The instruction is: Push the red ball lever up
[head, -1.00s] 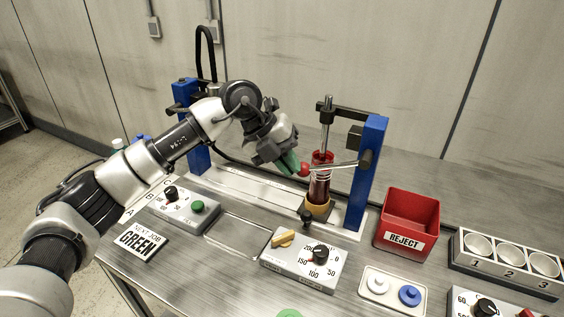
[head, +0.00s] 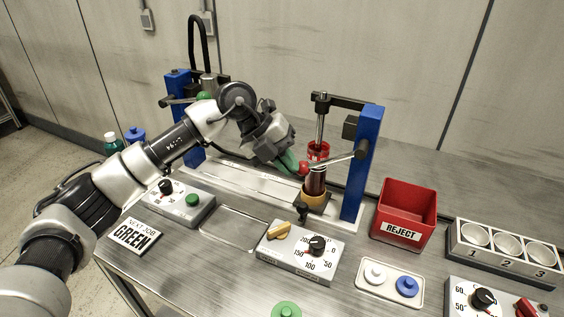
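The red ball (head: 304,168) sits on the end of a thin metal lever (head: 338,159). The lever slopes up to the right to a pivot on the right blue post (head: 364,165). My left gripper (head: 291,164), with green fingers, comes in from the left, right beside the ball. It seems to be at or touching the ball's left side. The fingers show as one green shape, so any gap between them is hidden. Behind the ball stands the pump cylinder with a red top (head: 318,151) and a dark red body (head: 316,180). My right gripper is not in view.
In front is a dial box (head: 300,252) with a yellow switch. A red REJECT bin (head: 404,213) stands to the right of the post. Another dial box (head: 180,206) and a GREEN sign (head: 133,236) are at left. A shallow tray (head: 235,230) lies empty between.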

